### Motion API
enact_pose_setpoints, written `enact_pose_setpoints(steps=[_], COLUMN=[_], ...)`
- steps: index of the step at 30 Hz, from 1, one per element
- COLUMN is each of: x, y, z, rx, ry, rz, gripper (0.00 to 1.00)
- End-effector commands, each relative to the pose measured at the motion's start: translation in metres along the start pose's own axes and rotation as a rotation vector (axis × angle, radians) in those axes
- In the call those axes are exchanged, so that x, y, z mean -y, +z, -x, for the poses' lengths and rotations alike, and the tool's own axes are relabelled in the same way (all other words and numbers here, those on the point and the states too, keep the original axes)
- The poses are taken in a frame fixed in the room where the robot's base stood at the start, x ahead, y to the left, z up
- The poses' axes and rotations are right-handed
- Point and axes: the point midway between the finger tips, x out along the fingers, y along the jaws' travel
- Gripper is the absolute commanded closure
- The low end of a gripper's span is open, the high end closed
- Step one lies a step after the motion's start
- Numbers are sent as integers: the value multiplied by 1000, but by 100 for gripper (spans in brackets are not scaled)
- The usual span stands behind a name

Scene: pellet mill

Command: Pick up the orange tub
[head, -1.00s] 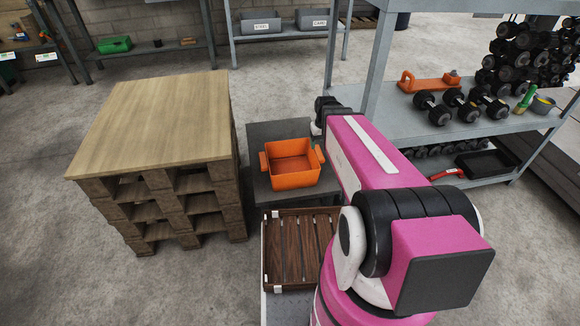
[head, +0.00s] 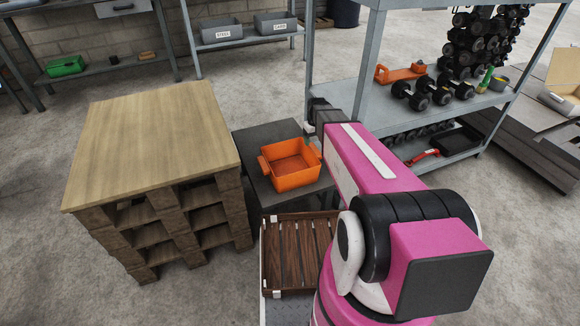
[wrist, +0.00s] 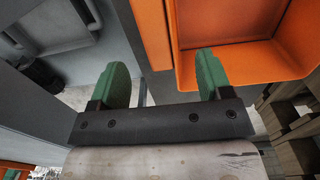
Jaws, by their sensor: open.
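The orange tub (head: 290,165) stands upright on a dark grey table (head: 262,135), left of my arm in the head view. It is open-topped and looks empty, with handles on its sides. In the wrist view the tub (wrist: 235,62) fills the upper right, cut off by the frame edge. My gripper (wrist: 161,60) is open with two green fingers and nothing held. One finger overlaps the tub's near wall in the picture; the other lies left of the orange strip at its side. I cannot tell whether either touches it.
A wood-topped pallet stack (head: 150,140) stands close left of the table. A dark slatted crate (head: 297,245) is in front of it. A metal shelf (head: 455,112) with dumbbells and an orange tray (head: 400,73) stands at the right. Open floor lies behind.

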Motion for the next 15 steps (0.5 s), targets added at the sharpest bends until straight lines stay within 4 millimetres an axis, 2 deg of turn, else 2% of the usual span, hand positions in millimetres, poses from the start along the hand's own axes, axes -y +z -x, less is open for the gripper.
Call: enact_pose_setpoints(steps=[8, 15], x=[-1, -3], y=[1, 3], z=[-19, -52], rx=[1, 1], ry=[0, 0], rz=[-1, 0], gripper=[28, 28])
